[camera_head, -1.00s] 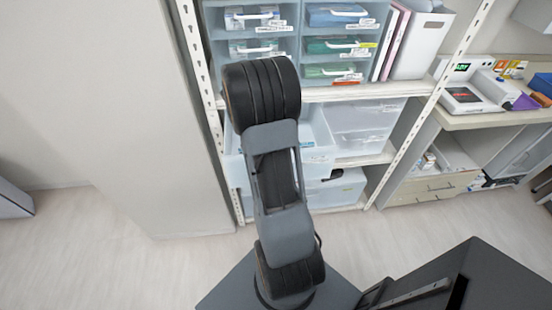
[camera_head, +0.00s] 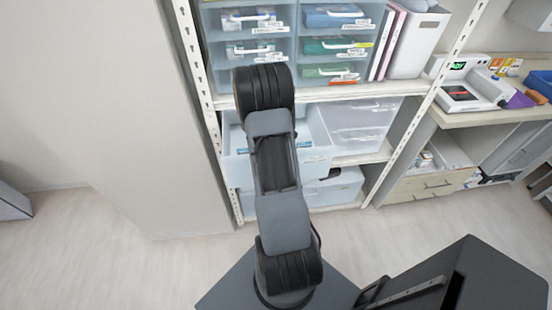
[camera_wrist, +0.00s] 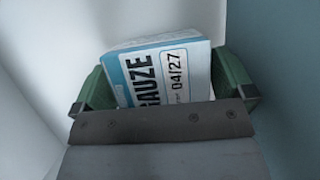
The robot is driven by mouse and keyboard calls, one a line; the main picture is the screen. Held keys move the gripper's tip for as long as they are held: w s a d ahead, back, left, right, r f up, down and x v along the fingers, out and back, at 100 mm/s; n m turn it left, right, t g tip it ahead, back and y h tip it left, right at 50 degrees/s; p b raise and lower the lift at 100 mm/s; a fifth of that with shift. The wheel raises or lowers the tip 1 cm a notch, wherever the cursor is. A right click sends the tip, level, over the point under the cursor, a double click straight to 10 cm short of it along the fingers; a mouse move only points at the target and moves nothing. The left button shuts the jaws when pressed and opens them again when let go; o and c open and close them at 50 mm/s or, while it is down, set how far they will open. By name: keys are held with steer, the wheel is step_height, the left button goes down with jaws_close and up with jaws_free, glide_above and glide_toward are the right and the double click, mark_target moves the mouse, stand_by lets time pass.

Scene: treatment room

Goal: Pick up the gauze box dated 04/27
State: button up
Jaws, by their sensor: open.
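The gauze box (camera_wrist: 175,72) is white with a blue band, and it reads "GAUZE" and "04/27" in the wrist view. It sits tilted between the two green finger pads of my gripper (camera_wrist: 166,86). The jaws are open, with one pad on each side of the box; a small gap seems to show at the left, and I cannot tell whether the right pad touches. The near part of the box is hidden behind my gripper's grey plate. In the head view my gripper is hidden by my arm.
Pale bin walls (camera_wrist: 45,60) rise close around my gripper. In the head view an open translucent drawer (camera_head: 318,155) juts from the shelf behind my arm. Small drawers (camera_head: 335,45) stand above it. A counter with devices (camera_head: 470,95) is at the right.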

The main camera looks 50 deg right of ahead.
steer(key=shift+s+d+f, duration=0.1)
steer(key=shift+f, duration=0.2)
steer(key=c, duration=0.7)
